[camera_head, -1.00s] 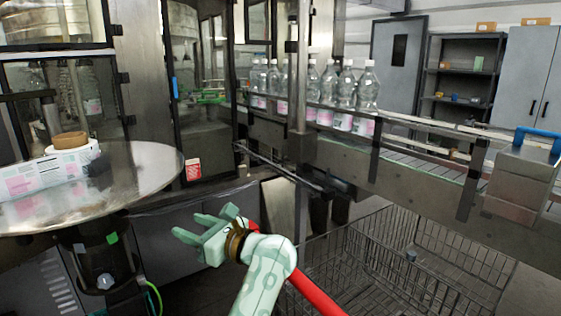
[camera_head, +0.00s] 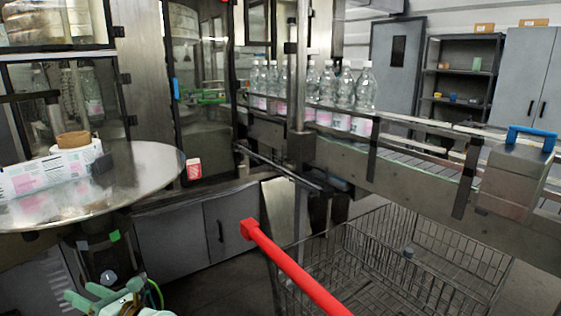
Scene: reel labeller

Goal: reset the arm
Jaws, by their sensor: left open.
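My left gripper (camera_head: 103,296) shows at the bottom left edge of the head view, pale green, with its fingers apart and nothing between them. It is low, below the round metal table (camera_head: 140,172) and in front of the machine's base. The rest of that arm is cut off by the bottom edge. My right gripper is not in view.
A red bar (camera_head: 295,272) reaches over the wire cart (camera_head: 400,262) at the lower middle. A label reel (camera_head: 50,168) lies on the round table. Several clear bottles (camera_head: 345,92) stand on the conveyor (camera_head: 400,170). Grey cabinet doors (camera_head: 205,238) are behind.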

